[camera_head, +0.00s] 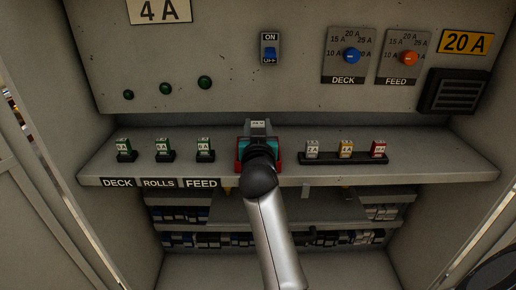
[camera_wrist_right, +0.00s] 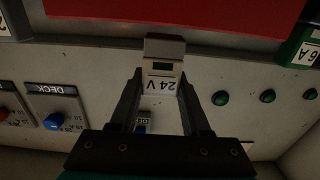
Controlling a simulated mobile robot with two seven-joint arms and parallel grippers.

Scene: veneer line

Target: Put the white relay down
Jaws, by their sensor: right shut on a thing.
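The white relay, marked 24 V, shows its top in the head view (camera_head: 258,126) and its label in the right wrist view (camera_wrist_right: 163,84). My right gripper (camera_head: 258,142) is shut on it, with one finger on each side. The gripper is over the middle of the shelf, between the green relays and the row of fuse-like blocks. A red area (camera_wrist_right: 175,14) lies beyond the relay in the wrist view; red edges also show beside my gripper in the head view. My wrist hides the spot beneath, so I cannot tell whether the relay touches anything. My left gripper is not in view.
Green relays (camera_head: 163,151) in black sockets stand left on the shelf (camera_head: 440,165). A black rail (camera_head: 345,158) with white, yellow and red-topped blocks stands right. Behind is the panel with an ON/OFF switch (camera_head: 269,48) and DECK (camera_head: 351,56) and FEED (camera_head: 408,59) knobs.

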